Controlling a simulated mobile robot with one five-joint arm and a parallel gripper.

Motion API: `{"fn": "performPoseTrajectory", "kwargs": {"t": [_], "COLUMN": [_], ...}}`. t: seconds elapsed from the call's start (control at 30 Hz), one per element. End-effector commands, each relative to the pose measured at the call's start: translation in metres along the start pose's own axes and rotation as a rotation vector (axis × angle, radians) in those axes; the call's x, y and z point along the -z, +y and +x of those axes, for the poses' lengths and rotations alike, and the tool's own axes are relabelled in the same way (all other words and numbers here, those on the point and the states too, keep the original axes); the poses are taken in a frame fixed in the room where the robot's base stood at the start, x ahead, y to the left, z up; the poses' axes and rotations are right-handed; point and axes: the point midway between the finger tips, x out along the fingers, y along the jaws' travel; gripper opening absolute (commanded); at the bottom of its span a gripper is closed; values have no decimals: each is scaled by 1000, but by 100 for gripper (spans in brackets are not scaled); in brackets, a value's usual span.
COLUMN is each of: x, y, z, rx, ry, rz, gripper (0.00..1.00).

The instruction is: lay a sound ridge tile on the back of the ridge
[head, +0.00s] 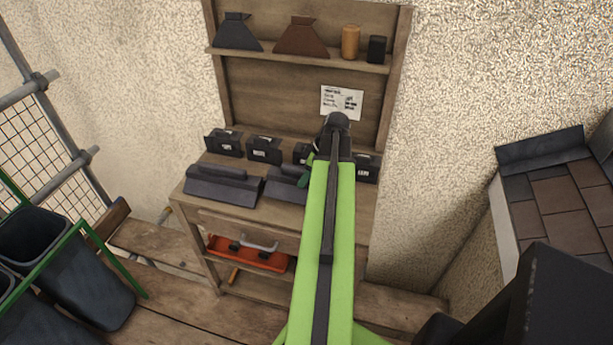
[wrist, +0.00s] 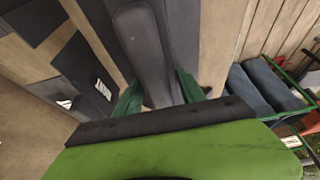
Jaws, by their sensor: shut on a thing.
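My gripper (wrist: 158,90) has its green fingers on either side of the raised rib of a dark grey ridge tile (wrist: 143,42), shut on it. In the head view my gripper (head: 308,171) is mostly hidden behind my green arm, over the bench. The gripped tile shows there at the bench front (head: 284,186), partly covered by the arm; I cannot tell whether it still touches the bench. Another dark ridge tile (head: 222,184) lies to its left. The roof (head: 560,205) is at the far right, with a dark strip (head: 540,149) along its upper edge.
Small dark blocks with white labels (head: 264,150) stand along the bench (head: 330,212) behind the ridge tiles. A shelf above holds two flared pieces (head: 302,37), an orange cylinder (head: 350,42) and a dark one. A red tray (head: 247,254) sits below. Dark bins (head: 70,275) stand left.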

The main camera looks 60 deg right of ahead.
Motion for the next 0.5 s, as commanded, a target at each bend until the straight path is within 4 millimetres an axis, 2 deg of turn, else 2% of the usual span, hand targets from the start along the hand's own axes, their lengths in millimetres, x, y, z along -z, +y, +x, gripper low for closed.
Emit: {"fn": "performPoseTrajectory", "kwargs": {"t": [0.03,0.07,0.47,0.5], "x": [-6,-7,-7,-8], "y": [0,0,0,0], "z": [14,16,17,16], "rx": [0,0,0,0], "ry": [1,1,2,0], "rz": [0,0,1,1], "gripper": [0,0,0,51]}}
